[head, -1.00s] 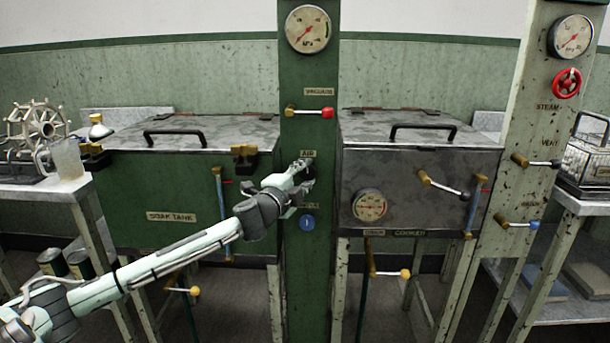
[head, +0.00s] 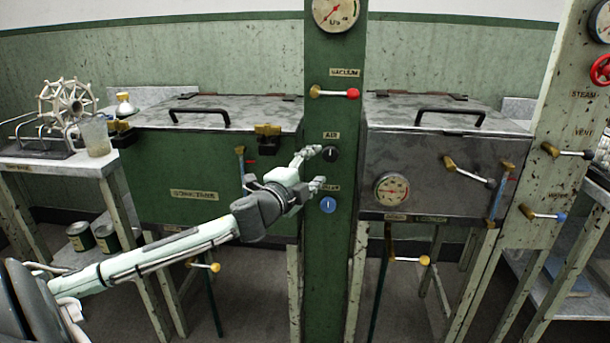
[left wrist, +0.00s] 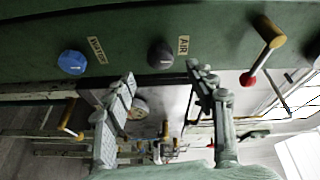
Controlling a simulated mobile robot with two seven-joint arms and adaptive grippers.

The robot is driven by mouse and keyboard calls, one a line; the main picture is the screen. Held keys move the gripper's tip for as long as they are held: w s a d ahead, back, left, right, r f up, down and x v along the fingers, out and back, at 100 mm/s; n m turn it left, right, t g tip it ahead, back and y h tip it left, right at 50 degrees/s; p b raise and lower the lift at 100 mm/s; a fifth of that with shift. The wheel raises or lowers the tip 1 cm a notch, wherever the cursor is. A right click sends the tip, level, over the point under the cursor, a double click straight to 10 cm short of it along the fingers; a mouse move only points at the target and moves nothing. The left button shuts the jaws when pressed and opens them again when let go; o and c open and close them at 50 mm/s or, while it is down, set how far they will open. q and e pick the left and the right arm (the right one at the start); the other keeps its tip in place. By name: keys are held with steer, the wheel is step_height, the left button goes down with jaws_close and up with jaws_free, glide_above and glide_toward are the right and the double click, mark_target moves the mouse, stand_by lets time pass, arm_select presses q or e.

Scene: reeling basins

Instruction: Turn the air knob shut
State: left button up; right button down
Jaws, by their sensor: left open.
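The air knob (head: 331,153) is a small dark round knob under the AIR label (head: 331,135) on the green column (head: 333,260). My left gripper (head: 316,167) is open and empty, with its fingers just left of the knob and pointing at the column. In the left wrist view the dark knob (left wrist: 160,55) lies ahead of the gap between the spread fingers (left wrist: 162,86). The knob appears clear of both fingers. Its mark is too small to read surely in the head view. My right gripper is not in view.
A blue knob (head: 327,204) sits below the air knob, close to the lower finger. A red-tipped vacuum lever (head: 335,92) is above. The soak tank (head: 205,165) stands left and the cooker (head: 440,185) right, with projecting valve handles.

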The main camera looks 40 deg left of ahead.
arm_select(q)
steer(key=shift+s+d, duration=0.2)
steer(key=shift+s, duration=1.05)
steer(key=shift+s+d, duration=0.2)
steer(key=shift+s, duration=1)
steer(key=s+a+f+n+g+y, duration=0.1)
steer(key=s+f+n+g, duration=0.2)
steer(key=f, duration=0.7)
steer(key=s+a+f+n+g, duration=0.2)
steer(key=s+f, duration=0.1)
steer(key=f, duration=0.7)
steer(key=s+a+f+n+g+y, duration=0.1)
steer(key=s+f+n+g, duration=0.2)
steer(key=f, duration=0.8)
steer(key=s+d+f+n+g+h, duration=0.1)
steer(key=s+d+f+n+g, duration=0.1)
steer(key=s+d+f, duration=0.7)
steer(key=s+d+f+n+g+h, duration=0.2)
steer(key=s+d+f+g, duration=0.3)
steer(key=s+d+f, duration=0.3)
steer(key=s+f, duration=0.3)
steer(key=f, duration=0.4)
steer(key=shift+s+d+f+h, duration=0.2)
steer(key=shift+d+f+h, duration=0.1)
steer(key=shift+d+f, duration=0.1)
